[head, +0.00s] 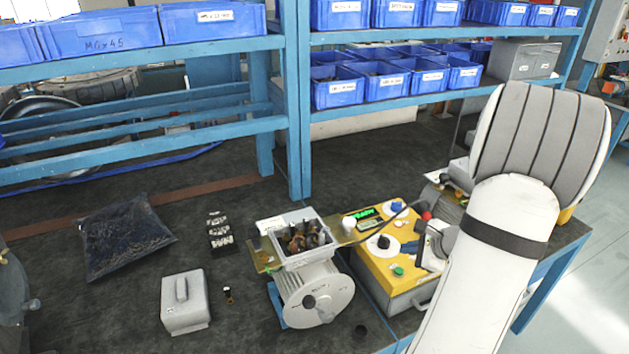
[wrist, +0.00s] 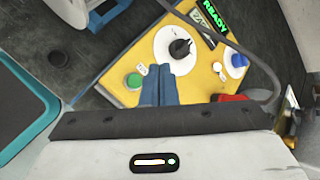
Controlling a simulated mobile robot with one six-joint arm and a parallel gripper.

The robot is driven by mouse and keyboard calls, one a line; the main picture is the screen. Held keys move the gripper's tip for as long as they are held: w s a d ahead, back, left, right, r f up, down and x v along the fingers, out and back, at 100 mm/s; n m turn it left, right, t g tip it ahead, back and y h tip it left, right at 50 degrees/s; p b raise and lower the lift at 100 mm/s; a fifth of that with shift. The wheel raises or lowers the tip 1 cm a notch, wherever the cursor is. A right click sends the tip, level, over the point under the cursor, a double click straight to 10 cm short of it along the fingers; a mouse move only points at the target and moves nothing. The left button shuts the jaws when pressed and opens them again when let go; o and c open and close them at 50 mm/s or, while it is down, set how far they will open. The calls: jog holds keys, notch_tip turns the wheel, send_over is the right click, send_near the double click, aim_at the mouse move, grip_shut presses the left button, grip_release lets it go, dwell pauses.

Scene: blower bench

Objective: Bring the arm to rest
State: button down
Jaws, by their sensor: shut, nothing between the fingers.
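My arm comes in from the right in the head view and covers part of the bench there. My gripper (wrist: 158,88) shows its blue fingers side by side in the wrist view. They are shut with nothing between them. They appear in front of the yellow tester panel (wrist: 205,75), near its green button (wrist: 134,80) and black knob (wrist: 180,48). I cannot tell whether they touch it. In the head view the fingers (head: 409,247) also show at the panel's right side. The tester (head: 376,268) has a lit green display reading READY (head: 365,213).
The blower motor (head: 314,292) with its open terminal box (head: 296,240) stands left of the tester. Blue shelves with bins (head: 340,86) rise behind.

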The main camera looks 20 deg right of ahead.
jog(key=a+r+n+g+y, duration=0.1)
jog(key=a+r+n, duration=0.25)
jog(key=a, duration=0.25)
jog(key=s+a+r+n+g, duration=0.1)
jog(key=a+r+n+g, duration=0.1)
jog(key=a+n, duration=0.3)
jog(key=a+r+n+g+y, duration=0.1)
jog(key=a+r+n, duration=0.1)
jog(key=a, duration=0.5)
jog(key=s+a+r+n+g+h, duration=0.1)
jog(key=s+a+r+n+h, duration=0.3)
jog(key=s+a+n, duration=0.5)
notch_tip(320, 180, up, 2)
jog(key=s+n, duration=0.3)
jog(key=n, duration=0.1)
jog(key=shift+a+r+g+h, duration=0.15)
jog(key=shift+a+g+h, duration=0.15)
jog(key=shift+a, duration=0.05)
